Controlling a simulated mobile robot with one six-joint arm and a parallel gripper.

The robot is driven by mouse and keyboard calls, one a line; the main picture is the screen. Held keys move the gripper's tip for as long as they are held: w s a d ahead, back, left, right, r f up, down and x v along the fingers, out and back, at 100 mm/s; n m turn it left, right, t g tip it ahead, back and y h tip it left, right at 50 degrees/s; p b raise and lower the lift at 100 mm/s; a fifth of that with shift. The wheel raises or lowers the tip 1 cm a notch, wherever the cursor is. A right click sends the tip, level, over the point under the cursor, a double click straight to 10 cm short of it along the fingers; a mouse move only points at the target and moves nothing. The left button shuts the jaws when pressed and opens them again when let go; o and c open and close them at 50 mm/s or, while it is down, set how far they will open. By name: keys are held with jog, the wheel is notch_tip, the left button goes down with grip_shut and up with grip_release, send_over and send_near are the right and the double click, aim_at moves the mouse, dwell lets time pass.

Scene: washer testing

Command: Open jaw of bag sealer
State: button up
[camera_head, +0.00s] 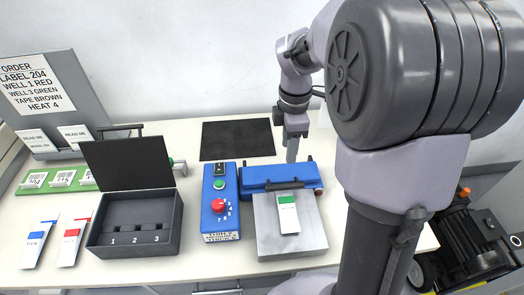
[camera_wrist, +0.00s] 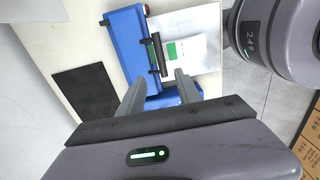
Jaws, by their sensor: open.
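The bag sealer is a blue block (camera_head: 262,174) behind a grey plate (camera_head: 262,222). Its blue body also shows in the wrist view (camera_wrist: 125,38). A dark bar (camera_head: 284,185) lies along its front, at the top edge of a white and green bag (camera_head: 288,214) on the plate; the bar shows in the wrist view too (camera_wrist: 155,54). Whether the jaw is fully down is hard to tell. My gripper (camera_head: 292,153) points down at the sealer's rear edge. In the wrist view my gripper (camera_wrist: 160,78) is open, fingers apart around part of the blue body; contact is unclear.
A blue control box (camera_head: 219,225) with a red knob stands left of the sealer. Further left is an open dark box (camera_head: 125,240) with numbered wells and two bags. A black mat (camera_head: 237,139) lies behind. An order board (camera_head: 45,95) stands at the back left.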

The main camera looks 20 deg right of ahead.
aim_at(285, 185)
notch_tip(285, 185, down, 16)
jog(key=b, duration=0.7)
jog(key=shift+r, duration=0.1)
grip_shut()
dwell(0.7)
